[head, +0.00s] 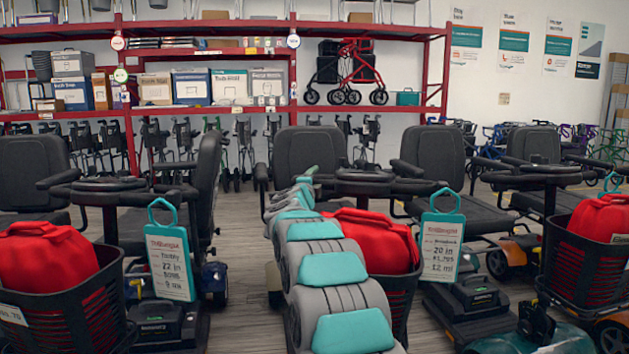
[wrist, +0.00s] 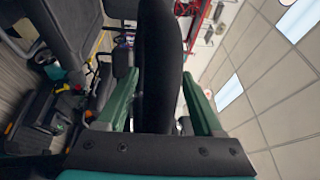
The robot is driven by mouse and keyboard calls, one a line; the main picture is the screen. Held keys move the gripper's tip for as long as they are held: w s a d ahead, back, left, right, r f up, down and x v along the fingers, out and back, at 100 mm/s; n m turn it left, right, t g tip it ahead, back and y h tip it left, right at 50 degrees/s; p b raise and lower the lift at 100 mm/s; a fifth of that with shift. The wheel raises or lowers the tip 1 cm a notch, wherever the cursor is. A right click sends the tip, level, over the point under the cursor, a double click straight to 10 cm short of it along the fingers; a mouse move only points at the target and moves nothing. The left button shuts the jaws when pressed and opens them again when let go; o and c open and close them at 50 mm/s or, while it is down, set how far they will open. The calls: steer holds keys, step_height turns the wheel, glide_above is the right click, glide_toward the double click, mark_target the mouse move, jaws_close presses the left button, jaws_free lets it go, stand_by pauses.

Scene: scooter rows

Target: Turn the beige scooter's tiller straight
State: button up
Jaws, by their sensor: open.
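My arm reaches forward up the middle of the head view, and my gripper (head: 305,177) is at its far end, beside the left part of the middle scooter's black tiller (head: 378,184). In the wrist view my gripper (wrist: 160,80) is open, with a green finger on each side of a thick black bar (wrist: 160,55). The bar looks like part of a tiller or armrest; I cannot tell which, nor whether the fingers touch it. The middle scooter's lower body is mostly hidden by my arm and a basket. I see no clearly beige bodywork.
A black basket with a red bag (head: 375,240) is close to my arm's right. Scooters with black tillers stand left (head: 108,186) and right (head: 545,172). Price tags hang at left (head: 170,262) and right (head: 441,245). Red shelving (head: 215,110) stands behind.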

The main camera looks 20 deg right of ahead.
steer(key=shift+c, duration=0.3)
steer(key=shift+f, duration=0.1)
jaws_close()
stand_by(1.1)
